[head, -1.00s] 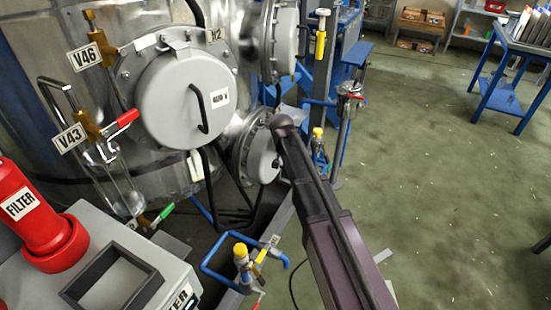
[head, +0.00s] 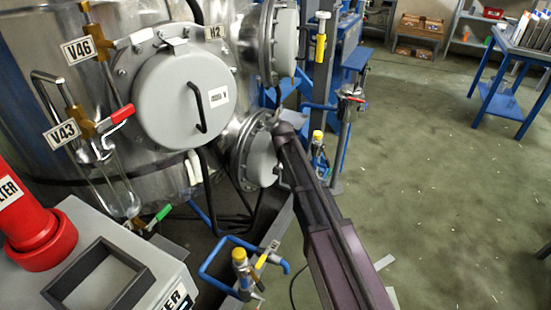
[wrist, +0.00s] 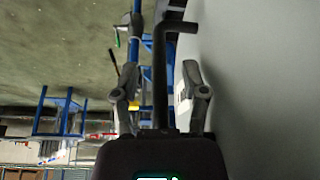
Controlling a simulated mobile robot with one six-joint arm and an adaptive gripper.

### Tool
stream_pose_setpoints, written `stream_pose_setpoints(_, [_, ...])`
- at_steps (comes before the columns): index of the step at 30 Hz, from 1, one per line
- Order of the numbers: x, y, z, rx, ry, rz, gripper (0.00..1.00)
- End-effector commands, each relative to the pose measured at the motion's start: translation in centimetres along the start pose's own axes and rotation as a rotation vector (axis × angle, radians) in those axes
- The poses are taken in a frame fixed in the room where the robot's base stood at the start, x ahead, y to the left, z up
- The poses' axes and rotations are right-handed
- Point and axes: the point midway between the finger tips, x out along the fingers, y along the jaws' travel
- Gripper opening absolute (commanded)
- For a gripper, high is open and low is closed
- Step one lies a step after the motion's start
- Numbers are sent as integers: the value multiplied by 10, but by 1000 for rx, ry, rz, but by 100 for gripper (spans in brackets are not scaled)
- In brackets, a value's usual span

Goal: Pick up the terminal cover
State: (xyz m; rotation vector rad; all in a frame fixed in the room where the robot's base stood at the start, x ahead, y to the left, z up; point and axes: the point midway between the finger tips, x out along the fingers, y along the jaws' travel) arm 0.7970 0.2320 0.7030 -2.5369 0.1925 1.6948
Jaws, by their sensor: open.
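In the wrist view my gripper (wrist: 160,78) is open, with one finger on each side of a black bar handle (wrist: 160,75). The handle stands off a smooth grey surface (wrist: 250,70) filling the right side. A white label shows behind the right finger. I see no clear contact between fingers and handle. In the head view my arm reaches toward a lower grey round cover (head: 262,158) and hides part of it; my gripper is not clearly visible there. A larger grey round cover (head: 170,95) with a black handle and white label is left of it. I cannot tell which is the terminal cover.
Valves tagged V46 (head: 100,52) and V43 (head: 88,130) stand left on the steel tank. A red filter housing (head: 35,228) is front left. Blue pipework (head: 215,262) with a yellow-capped valve lies below. Open floor (head: 430,180) extends right.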

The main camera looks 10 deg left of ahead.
Motion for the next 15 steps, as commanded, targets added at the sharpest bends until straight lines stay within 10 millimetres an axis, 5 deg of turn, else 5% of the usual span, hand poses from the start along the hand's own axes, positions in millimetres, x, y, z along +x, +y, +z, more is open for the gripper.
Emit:
stream_pose_setpoints(2, [0,0,0,0,0,0,54])
stream_pose_setpoints(7, [0,0,0,0,0,0,3])
stream_pose_setpoints(15, [0,0,0,0,0,0,0])
